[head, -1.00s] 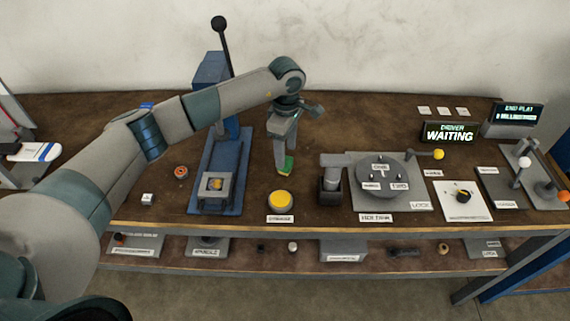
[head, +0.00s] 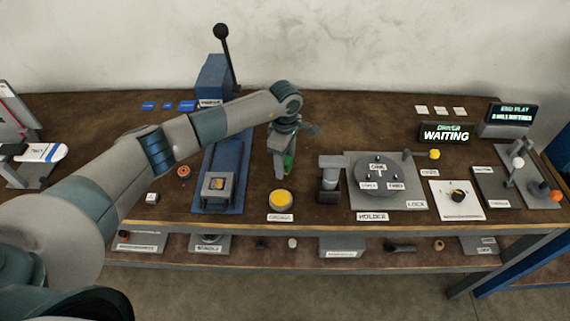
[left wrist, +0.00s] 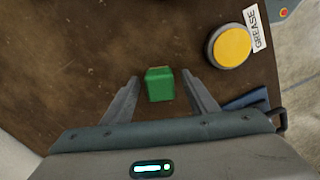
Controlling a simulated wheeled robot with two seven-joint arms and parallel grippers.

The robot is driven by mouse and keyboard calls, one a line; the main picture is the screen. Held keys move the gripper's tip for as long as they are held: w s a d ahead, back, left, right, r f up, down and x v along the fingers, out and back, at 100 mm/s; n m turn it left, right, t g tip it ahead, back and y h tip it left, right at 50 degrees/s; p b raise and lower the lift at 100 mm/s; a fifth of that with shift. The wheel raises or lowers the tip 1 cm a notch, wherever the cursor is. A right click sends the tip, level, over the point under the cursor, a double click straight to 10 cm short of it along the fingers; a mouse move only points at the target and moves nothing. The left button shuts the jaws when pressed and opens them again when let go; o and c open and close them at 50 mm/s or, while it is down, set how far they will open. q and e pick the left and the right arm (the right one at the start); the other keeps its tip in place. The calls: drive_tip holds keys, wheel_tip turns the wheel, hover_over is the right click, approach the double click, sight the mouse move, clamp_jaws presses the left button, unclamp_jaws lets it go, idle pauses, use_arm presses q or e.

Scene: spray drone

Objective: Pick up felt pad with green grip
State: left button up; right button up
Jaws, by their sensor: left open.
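The felt pad's green grip (left wrist: 160,84) is a small green block on the brown bench top, seen in the left wrist view. It also shows in the head view (head: 288,161), partly covered by my gripper. My left gripper (left wrist: 161,92) is open, with one finger on each side of the green block. Gaps show between the block and both fingers. In the head view the left gripper (head: 283,172) points down at the block from above. The felt under the grip is hardly visible. My right gripper is not in view.
A yellow round pad labelled GREASE (left wrist: 231,45) lies close by, also seen in the head view (head: 280,199). A blue press (head: 226,160) stands to the left.

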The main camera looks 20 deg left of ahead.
use_arm(q)
drive_tip(key=c, duration=1.1)
drive_tip(key=shift+c, duration=0.7)
drive_tip(key=shift+r, duration=0.1)
drive_tip(key=shift+w+r+b, duration=0.1)
drive_tip(key=shift+r+b, duration=0.35)
drive_tip(key=shift+r, duration=0.1)
wheel_tip(320, 180, up, 8)
drive_tip(key=b, duration=0.3)
drive_tip(key=shift+f, duration=0.2)
drive_tip(key=shift+r, duration=0.6)
